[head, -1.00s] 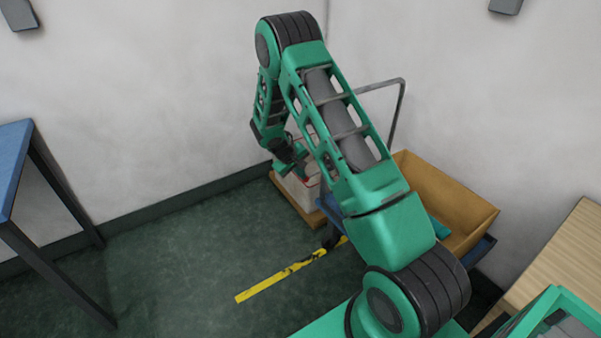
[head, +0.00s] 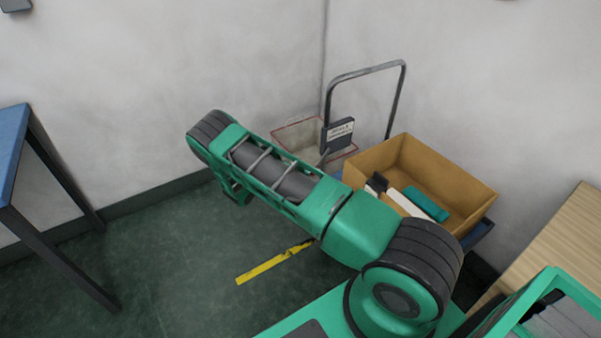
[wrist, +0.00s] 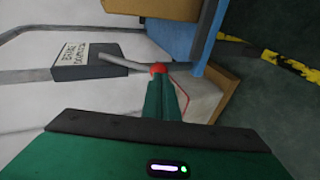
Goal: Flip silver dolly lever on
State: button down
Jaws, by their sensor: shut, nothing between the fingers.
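The dolly's dark brake box (head: 338,134) with a white label is mounted on the grey handle frame (head: 330,95). In the wrist view the box (wrist: 78,66) appears rotated. A silver lever (wrist: 122,62) sticks out of it and ends in a red knob (wrist: 158,68). My gripper (wrist: 160,80) is shut and empty, its green fingertips right at the red knob in the picture; I cannot tell whether they touch. In the head view my arm hides the gripper. The dolly's blue deck (head: 478,236) is mostly covered.
A cardboard box (head: 470,205) with several items stands on the dolly. A pale crate with a red rim (head: 298,130) is behind, near the wall corner. A blue-topped table (head: 12,135) is at left, a wooden surface (head: 555,245) at right. Yellow tape (head: 265,268) marks the open green floor.

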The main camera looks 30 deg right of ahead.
jog(key=shift+d+f, duration=0.45)
jog(key=shift+d+f, duration=0.1)
jog(key=shift+d, duration=0.15)
jog(key=shift+a, duration=0.1)
jog(key=f+v, duration=0.1)
jog(key=v, duration=1.3)
jog(key=shift+a, duration=0.5)
jog(key=shift+w, duration=0.1)
